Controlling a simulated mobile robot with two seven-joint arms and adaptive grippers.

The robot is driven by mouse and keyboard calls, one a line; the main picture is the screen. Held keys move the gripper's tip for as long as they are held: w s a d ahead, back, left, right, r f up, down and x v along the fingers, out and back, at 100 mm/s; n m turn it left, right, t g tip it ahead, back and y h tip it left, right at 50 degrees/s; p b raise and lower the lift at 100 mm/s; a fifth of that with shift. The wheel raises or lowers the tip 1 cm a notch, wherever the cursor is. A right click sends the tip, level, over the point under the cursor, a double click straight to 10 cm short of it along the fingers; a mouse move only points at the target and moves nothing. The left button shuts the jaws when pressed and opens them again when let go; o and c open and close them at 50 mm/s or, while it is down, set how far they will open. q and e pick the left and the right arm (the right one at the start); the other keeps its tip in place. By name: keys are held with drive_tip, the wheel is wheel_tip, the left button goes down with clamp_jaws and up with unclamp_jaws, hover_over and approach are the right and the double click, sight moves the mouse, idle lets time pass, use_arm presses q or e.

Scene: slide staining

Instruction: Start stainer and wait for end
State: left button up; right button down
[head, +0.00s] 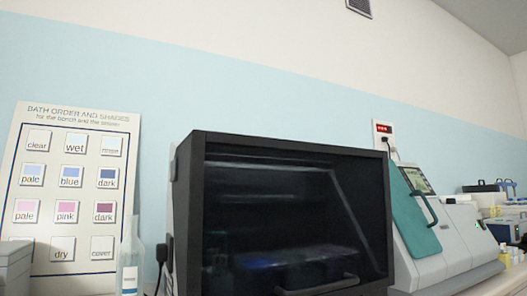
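A pale machine (467,240) with a teal lid (415,222) and a small lit screen (416,179) stands at the right. A black cabinet (285,150) with a dark see-through front and a bar handle (317,286) stands in the middle, its front down. I cannot tell for certain which of the two is the stainer. The screen is too small to read. Inside the cabinet a faint bluish flat shape shows dimly. Neither of my grippers is in view.
A board titled bath order and shades (68,190) leans on the wall at the left. A clear bottle (130,262) stands in front of it. A grey box (14,265) is at the left edge. Several items crowd the far right.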

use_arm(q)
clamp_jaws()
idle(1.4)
